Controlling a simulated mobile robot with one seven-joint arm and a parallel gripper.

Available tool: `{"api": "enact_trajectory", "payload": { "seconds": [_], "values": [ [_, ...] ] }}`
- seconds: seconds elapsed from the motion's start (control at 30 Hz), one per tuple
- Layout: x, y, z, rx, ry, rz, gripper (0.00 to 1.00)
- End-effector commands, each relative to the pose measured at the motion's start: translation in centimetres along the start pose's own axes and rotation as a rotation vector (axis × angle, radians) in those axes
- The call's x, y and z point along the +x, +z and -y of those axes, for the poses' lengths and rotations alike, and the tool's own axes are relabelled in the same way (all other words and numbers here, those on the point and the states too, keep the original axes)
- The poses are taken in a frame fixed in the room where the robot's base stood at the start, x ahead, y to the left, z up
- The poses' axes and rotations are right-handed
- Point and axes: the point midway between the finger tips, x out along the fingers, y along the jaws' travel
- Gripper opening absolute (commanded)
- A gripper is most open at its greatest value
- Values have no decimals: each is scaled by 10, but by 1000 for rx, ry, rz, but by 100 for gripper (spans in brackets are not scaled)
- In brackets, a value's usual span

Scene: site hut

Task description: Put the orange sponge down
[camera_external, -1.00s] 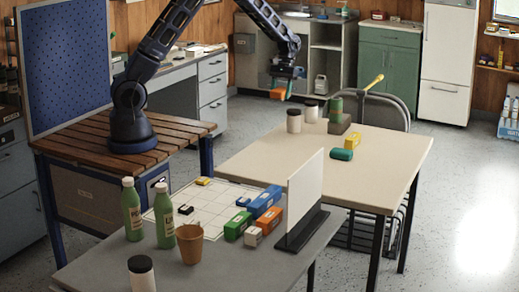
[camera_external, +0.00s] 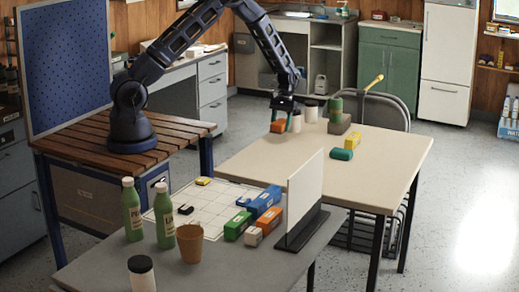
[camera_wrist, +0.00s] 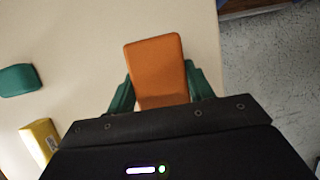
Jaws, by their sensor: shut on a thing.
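The orange sponge (camera_external: 278,126) is between the fingers of my gripper (camera_external: 285,116), over the far left part of the cream table (camera_external: 300,155). In the wrist view the orange sponge (camera_wrist: 157,70) stands out beyond the green fingers (camera_wrist: 160,92), which are shut on its two sides. The cream tabletop lies under it, with the table's edge just to the right. I cannot tell whether the sponge touches the table.
A teal block (camera_external: 341,155) and a yellow block (camera_external: 352,142) lie on the cream table to the right. Dark-lidded jars (camera_external: 311,111) and a green item (camera_external: 336,108) on a block stand close by at the back. The table's near part is clear.

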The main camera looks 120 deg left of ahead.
Motion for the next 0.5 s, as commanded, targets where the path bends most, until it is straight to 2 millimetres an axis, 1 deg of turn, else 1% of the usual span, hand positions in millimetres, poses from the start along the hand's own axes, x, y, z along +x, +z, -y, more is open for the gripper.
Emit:
{"api": "enact_trajectory", "payload": {
  "seconds": [0.23, 0.4, 0.5],
  "values": [
    [14, -6, 0, -1, 0, 0, 31],
    [35, -15, 1, -3, 0, 1, 31],
    [44, -18, 1, -2, 0, 1, 31]
  ]
}}
